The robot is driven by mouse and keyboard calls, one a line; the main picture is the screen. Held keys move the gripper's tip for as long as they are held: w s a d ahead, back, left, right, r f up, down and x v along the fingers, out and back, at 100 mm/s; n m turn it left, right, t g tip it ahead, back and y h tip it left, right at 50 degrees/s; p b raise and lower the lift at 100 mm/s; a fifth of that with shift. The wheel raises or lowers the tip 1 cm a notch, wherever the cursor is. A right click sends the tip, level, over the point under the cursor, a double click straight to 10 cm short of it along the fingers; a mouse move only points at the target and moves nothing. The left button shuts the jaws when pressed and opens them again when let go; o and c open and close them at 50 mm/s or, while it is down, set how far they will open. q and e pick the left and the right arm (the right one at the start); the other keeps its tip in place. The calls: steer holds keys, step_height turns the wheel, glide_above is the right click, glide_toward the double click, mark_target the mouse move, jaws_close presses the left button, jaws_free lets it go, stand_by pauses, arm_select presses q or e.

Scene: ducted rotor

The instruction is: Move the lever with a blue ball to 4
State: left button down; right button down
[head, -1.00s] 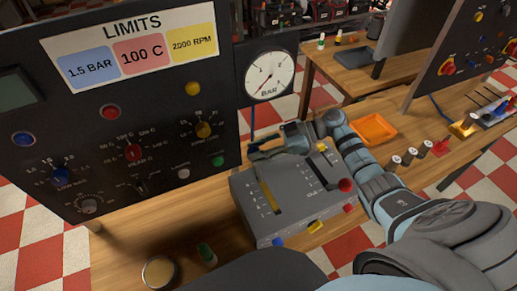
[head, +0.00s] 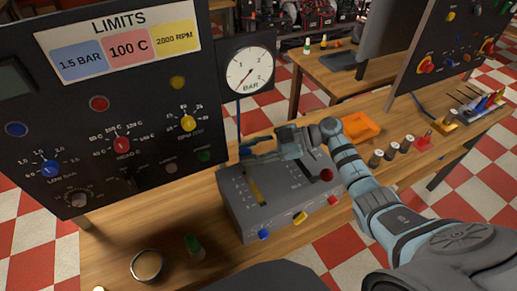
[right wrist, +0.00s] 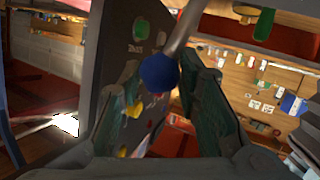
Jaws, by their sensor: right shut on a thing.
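The grey lever box (head: 290,208) stands on the wooden bench, with slots and scale marks on its top. My right gripper (head: 250,151) is at the far left end of the box's top. It is shut on the lever with the blue ball (right wrist: 159,72). In the right wrist view the ball shows between the two dark fingers, with its metal rod running up and right. In the head view the gripper mostly hides the ball. The red ball lever (head: 327,174) is at the box's right side. The scale numbers are too small to read. My left gripper is not in view.
A black control panel (head: 115,115) with knobs stands to the left, and a round pressure gauge (head: 249,69) is behind the gripper. An orange tray (head: 361,127) and several small cylinders (head: 391,149) lie to the right. A round tin (head: 147,265) is at the front left.

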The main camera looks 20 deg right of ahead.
steer(key=shift+w+f, duration=0.1)
steer(key=shift+f, duration=0.1)
steer(key=c, duration=1.5)
jaws_free()
steer(key=o, duration=0.3)
steer(key=v, duration=1.2)
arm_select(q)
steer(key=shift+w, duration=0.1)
arm_select(e)
steer(key=shift+a, duration=0.1)
